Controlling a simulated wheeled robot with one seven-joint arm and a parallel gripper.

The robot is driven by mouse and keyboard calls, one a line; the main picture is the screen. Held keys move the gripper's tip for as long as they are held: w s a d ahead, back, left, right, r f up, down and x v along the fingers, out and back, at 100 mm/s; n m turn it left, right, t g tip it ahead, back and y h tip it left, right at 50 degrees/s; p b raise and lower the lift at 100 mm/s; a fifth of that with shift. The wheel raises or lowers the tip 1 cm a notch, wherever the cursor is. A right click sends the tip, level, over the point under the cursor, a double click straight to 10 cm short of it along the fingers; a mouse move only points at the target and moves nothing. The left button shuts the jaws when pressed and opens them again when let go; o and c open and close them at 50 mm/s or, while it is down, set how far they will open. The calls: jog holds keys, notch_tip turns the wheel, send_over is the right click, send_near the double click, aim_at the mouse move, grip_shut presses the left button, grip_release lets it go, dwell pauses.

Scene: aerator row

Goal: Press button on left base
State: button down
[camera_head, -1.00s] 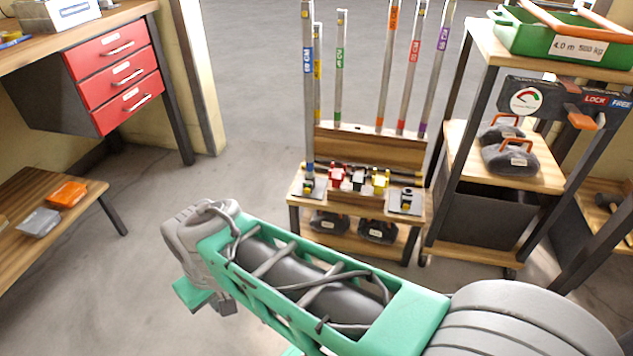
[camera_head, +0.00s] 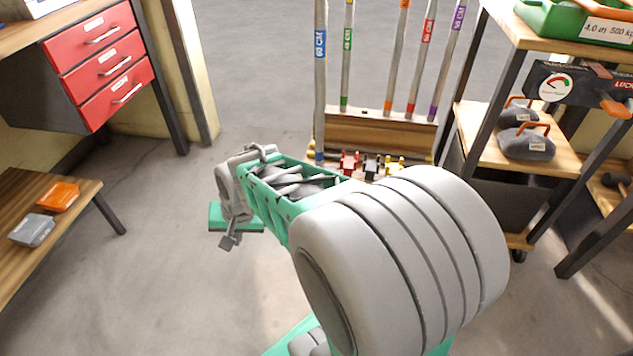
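The wooden rack (camera_head: 375,130) stands ahead, with upright poles at its back. A tall pole (camera_head: 320,75) with a blue label stands at its left end.
A bench with red drawers (camera_head: 101,62) stands at left, above a low wooden shelf (camera_head: 62,205) with orange and grey boxes. At right, a shelf unit (camera_head: 555,158) holds grey weights and a green crate (camera_head: 570,22). Floor is clear left of the rack.

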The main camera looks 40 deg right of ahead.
jog(key=w+d+f+m+t+p, duration=0.1)
jog(key=w+d+f+m+t, duration=0.3)
jog(key=w+d+f+m, duration=0.8)
jog(key=s+d+f+m+t+h, duration=0.2)
jog(key=s+d+f+m, duration=0.1)
jog(key=d+m, duration=0.5)
jog(key=s+d+f+m+t+h, duration=0.2)
jog(key=d+m, duration=0.6)
jog(key=m, duration=0.6)
notch_tip(320, 180, down, 2)
jog(key=shift+s+d+m+t+p, duration=0.3)
jog(key=shift+s+m+p, duration=0.1)
jog(key=shift+s, duration=0.2)
jog(key=w+d+b, duration=0.4)
jog(key=w+d, duration=0.1)
jog(key=d, duration=0.1)
jog(key=shift+w+d, duration=0.2)
jog(key=shift+d, duration=0.2)
jog(key=shift+b, duration=0.3)
